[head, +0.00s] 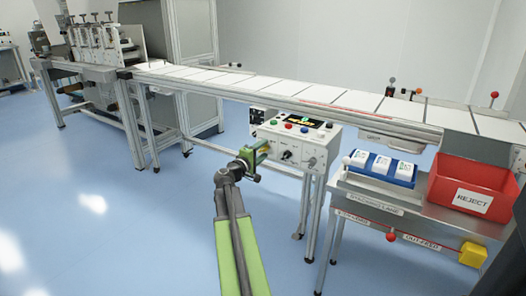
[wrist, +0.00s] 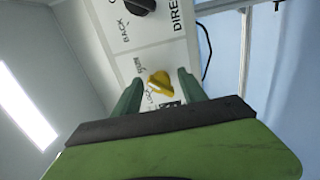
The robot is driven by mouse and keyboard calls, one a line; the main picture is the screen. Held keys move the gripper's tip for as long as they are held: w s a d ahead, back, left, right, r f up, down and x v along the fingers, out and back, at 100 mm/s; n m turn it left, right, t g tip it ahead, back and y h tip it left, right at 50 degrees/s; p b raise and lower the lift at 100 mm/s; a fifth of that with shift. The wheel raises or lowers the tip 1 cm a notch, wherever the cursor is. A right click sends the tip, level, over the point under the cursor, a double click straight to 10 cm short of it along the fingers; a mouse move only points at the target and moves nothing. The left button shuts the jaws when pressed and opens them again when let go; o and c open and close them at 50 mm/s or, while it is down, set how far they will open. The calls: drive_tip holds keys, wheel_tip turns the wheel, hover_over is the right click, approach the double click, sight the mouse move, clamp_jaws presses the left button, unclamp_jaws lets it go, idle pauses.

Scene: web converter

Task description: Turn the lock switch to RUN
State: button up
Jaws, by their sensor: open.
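The lock switch is a yellow knob (wrist: 161,83) on the white control panel (wrist: 118,70). Small lettering beside it seems to read LOCK and RUN. A pale mark on the knob faces the lower left, toward the LOCK lettering; its exact angle is hard to tell. My gripper (wrist: 159,86) is open, with one green finger on each side of the knob. I cannot tell whether either finger touches it. In the head view my gripper (head: 262,153) is at the left part of the panel front (head: 312,150) and largely hides the knob.
A black knob (wrist: 139,6) marked BACK and DIRE... sits farther up the panel. The conveyor (head: 290,92) runs just above and behind the panel. A steel bench with a blue tray (head: 408,178) and a red REJECT bin (head: 480,175) stands to the right. The floor at left is clear.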

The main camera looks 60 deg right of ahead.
drive_tip(key=a, duration=1.7)
drive_tip(key=shift+w, duration=0.2)
